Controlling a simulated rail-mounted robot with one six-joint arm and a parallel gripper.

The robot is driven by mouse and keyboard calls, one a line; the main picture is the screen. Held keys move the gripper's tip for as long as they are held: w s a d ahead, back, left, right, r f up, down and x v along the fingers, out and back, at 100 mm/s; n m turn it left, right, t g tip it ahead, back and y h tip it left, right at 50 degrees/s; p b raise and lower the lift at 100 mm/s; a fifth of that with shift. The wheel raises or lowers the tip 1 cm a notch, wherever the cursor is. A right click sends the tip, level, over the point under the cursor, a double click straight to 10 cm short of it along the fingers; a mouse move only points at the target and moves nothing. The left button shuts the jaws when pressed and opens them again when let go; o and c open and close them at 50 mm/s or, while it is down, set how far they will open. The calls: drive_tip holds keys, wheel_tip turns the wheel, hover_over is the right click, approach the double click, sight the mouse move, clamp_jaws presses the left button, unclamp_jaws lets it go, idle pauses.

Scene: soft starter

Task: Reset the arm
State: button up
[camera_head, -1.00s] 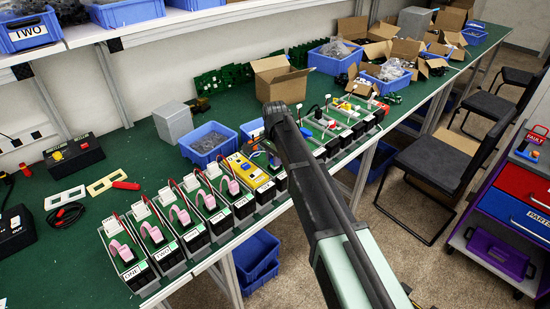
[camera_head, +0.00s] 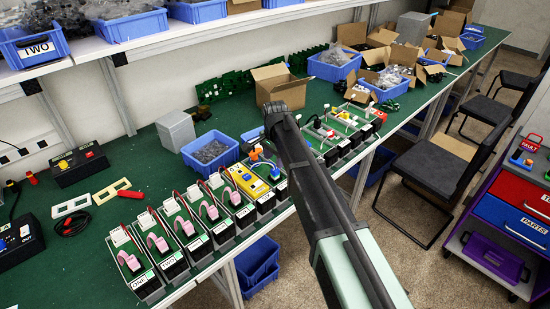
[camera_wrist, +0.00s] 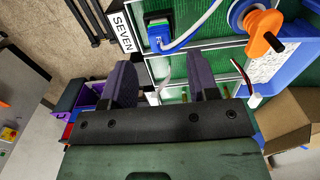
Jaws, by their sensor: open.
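My arm reaches from the bottom of the head view up over the bench, and its near links hide the gripper's tips there. In the wrist view my gripper (camera_wrist: 160,77) has its two dark fingers wide apart, with nothing held between them. Beyond the fingers is a unit labelled SEVEN (camera_wrist: 122,32) with a blue connector (camera_wrist: 158,33) and a white cable. An orange part (camera_wrist: 262,32) on a blue piece shows at the upper right. I cannot tell how far the fingers are from the unit.
A row of labelled units (camera_head: 198,238) lines the front edge of the green bench (camera_head: 105,260). A cardboard box (camera_head: 281,90), a grey block (camera_head: 176,131) and a blue bin (camera_head: 210,150) stand behind it. Chairs (camera_head: 432,160) and a tool cart (camera_head: 510,215) stand right, across open floor.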

wheel_tip(320, 180, up, 6)
drive_tip(key=p, duration=0.3)
drive_tip(key=shift+f+p, duration=0.2)
drive_tip(key=shift+p, duration=0.1)
drive_tip(key=s+d+f+n+b, duration=0.3)
drive_tip(key=s+d, duration=0.6)
drive_tip(key=s, duration=0.4)
drive_tip(key=s+d+f+n+b, duration=0.4)
drive_tip(key=s+d+n, duration=0.2)
drive_tip(key=s, duration=0.7)
drive_tip(key=d, duration=0.2)
drive_tip(key=shift+s+d, duration=0.4)
